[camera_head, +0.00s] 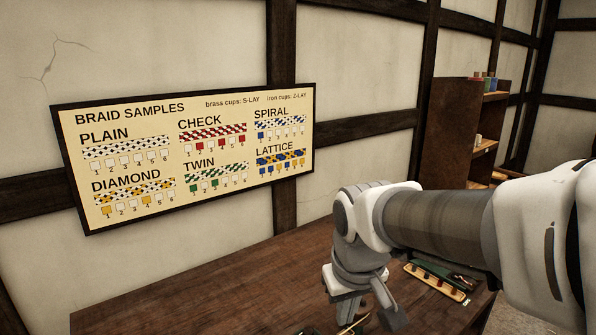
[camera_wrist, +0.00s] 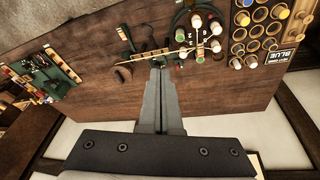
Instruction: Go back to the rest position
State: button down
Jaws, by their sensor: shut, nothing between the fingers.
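My gripper (camera_wrist: 159,66) shows in the wrist view with its two dark fingers together and nothing between them. It hangs over the brown wooden table (camera_wrist: 110,100); how high it is I cannot tell. In the head view my arm reaches in from the right and bends down over the table (camera_head: 200,300). The fingertips cannot be made out clearly there.
In the wrist view a round braiding plate with coloured bobbins (camera_wrist: 198,32) and a holder of cups (camera_wrist: 248,40) lie beyond the fingertips. A green rack (camera_wrist: 50,78) is at left. A sample board (camera_head: 190,155) hangs on the wall; a shelf (camera_head: 453,130) stands behind.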

jog(key=s+d+r+m+t, duration=0.2)
jog(key=s+d, duration=0.4)
jog(key=s, duration=0.5)
jog(key=shift+d+r+m, duration=0.2)
jog(key=shift+r+m, duration=0.3)
jog(key=shift+m, duration=0.1)
